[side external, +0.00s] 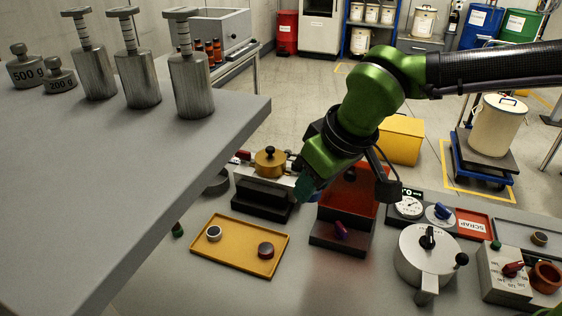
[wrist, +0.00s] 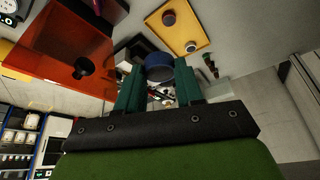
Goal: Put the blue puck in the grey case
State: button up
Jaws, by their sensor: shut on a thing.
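The blue puck (wrist: 159,67) is between the teal fingers of my gripper (wrist: 160,85) in the wrist view. The fingers are shut on its sides. In the side view my gripper (side external: 305,187) hangs in the air behind the yellow tray, left of a red translucent box; the puck cannot be made out there. Which thing is the grey case is not clear. A grey open-topped box (side external: 228,32) stands on the far bench, and a grey tray-like unit (side external: 524,228) lies at the right.
The yellow tray (side external: 220,258) holds a silver-rimmed puck (side external: 214,233) and a dark red puck (side external: 265,250). The red box (side external: 366,188) stands close to my gripper. A raised grey shelf (side external: 110,170) with metal weights fills the left.

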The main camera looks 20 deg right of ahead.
jog(key=r, duration=0.6)
jog(key=shift+w+d+r, duration=0.2)
jog(key=shift+w+r, duration=0.05)
jog(key=w+d, duration=0.7)
jog(key=d, duration=0.4)
jog(key=w+d, duration=0.7)
jog(key=d, duration=0.3)
jog(key=f, duration=2.8)
jog(key=shift+w+d+f, duration=0.15)
jog(key=shift+d+f, duration=0.05)
jog(key=shift+d, duration=0.1)
jog(key=shift+f, duration=0.15)
jog(key=o, duration=1)
